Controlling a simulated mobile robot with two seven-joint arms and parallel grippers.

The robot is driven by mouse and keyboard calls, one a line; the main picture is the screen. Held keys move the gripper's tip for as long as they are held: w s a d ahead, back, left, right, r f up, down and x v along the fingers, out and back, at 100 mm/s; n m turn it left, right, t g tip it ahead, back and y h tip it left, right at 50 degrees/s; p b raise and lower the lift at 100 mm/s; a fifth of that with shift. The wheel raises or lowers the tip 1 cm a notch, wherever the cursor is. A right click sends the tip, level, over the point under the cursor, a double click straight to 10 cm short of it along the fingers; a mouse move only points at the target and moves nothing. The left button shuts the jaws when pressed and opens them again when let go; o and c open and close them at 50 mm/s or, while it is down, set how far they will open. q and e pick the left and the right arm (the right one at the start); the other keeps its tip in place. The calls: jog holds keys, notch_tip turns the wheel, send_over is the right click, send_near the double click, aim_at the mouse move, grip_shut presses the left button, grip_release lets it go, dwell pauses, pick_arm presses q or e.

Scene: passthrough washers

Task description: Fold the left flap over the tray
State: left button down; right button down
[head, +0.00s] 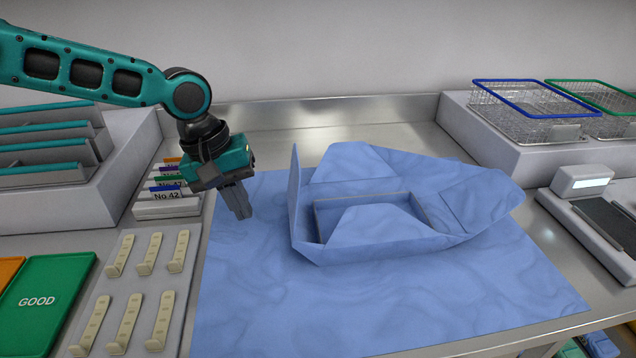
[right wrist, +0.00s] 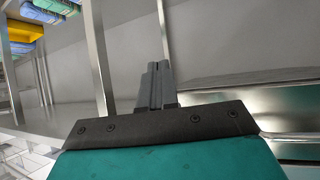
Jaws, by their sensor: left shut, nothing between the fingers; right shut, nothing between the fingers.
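The tray (head: 315,222) sits in the middle of a blue wrap (head: 400,310) on the steel bench. The left flap (head: 295,190) stands nearly upright along the tray's left side. The front flap (head: 372,228) lies partly over the tray. The back flap (head: 352,160) lies behind it, and the right flap (head: 485,200) spreads out to the right. My left gripper (head: 243,214) is shut and empty, pointing down left of the left flap, apart from it. My right gripper (right wrist: 158,68) is shut and empty in the right wrist view, away from the wrap.
Wire baskets (head: 530,112) stand on a raised ledge at back right, with a grey device (head: 582,180) below. At left are labelled cards (head: 168,190), cream clips (head: 150,252), a green GOOD panel (head: 45,300) and a slotted rack (head: 45,145). Shelving with coloured bins (right wrist: 25,35) shows in the right wrist view.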

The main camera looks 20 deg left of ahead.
pick_arm(q)
jog(key=shift+w+d+r, duration=0.3)
jog(key=shift+w+d, duration=0.3)
jog(key=shift+d, duration=0.45)
jog(key=shift+w+d+r, duration=0.3)
jog(key=shift+w+d, duration=0.25)
jog(key=shift+d, duration=0.5)
jog(key=shift+w+d+r, duration=0.3)
jog(key=shift+w+d, duration=0.3)
jog(key=shift+d, duration=0.45)
jog(key=shift+a, duration=0.1)
jog(key=p+v, duration=0.6)
jog(key=shift+s+a+p, duration=0.2)
jog(key=shift+a+p, duration=0.1)
jog(key=shift+p, duration=0.05)
